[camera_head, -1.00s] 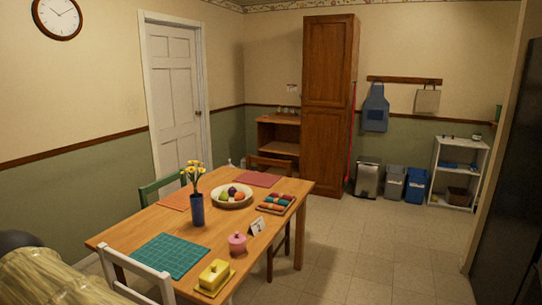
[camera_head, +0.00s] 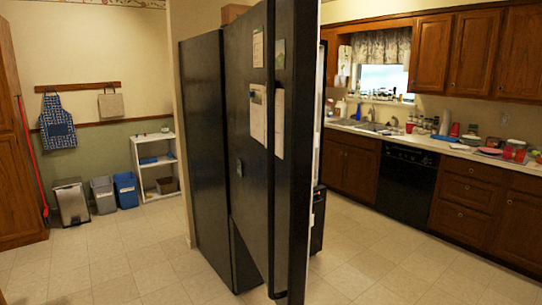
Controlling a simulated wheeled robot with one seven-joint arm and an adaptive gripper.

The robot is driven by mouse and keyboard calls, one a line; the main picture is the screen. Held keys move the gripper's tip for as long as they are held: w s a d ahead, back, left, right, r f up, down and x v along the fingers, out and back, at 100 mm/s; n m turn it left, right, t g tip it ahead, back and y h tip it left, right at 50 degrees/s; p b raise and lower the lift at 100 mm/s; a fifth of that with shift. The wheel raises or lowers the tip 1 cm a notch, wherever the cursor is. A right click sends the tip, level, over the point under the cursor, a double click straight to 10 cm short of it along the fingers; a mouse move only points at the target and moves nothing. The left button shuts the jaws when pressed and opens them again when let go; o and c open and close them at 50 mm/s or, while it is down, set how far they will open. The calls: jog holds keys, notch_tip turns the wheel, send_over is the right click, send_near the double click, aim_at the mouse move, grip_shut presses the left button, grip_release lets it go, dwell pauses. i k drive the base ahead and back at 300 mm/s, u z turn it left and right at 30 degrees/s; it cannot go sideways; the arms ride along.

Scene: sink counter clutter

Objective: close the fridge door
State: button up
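The black fridge (camera_head: 203,140) stands in the middle of the head camera view. Its door (camera_head: 250,180) stands open, swung out towards me, with its outer face turned to the left. A dark vertical edge of the door (camera_head: 302,150) is nearest me, and a thin pale strip shows along its right side. The inside of the fridge is mostly hidden behind the door. My gripper is not in view.
Papers (camera_head: 258,115) hang on the door. Tiled floor (camera_head: 120,265) is clear to the left and right. A counter with a sink (camera_head: 375,128) and a black dishwasher (camera_head: 405,185) lines the right. Bins (camera_head: 104,193) and a white shelf (camera_head: 155,165) stand at the back left.

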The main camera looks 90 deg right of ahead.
aim_at(273, 43)
jog(key=z, duration=2.65)
jog(key=i, duration=1)
jog(key=z, duration=2)
jog(key=k, duration=1.1)
jog(key=u, duration=1.2)
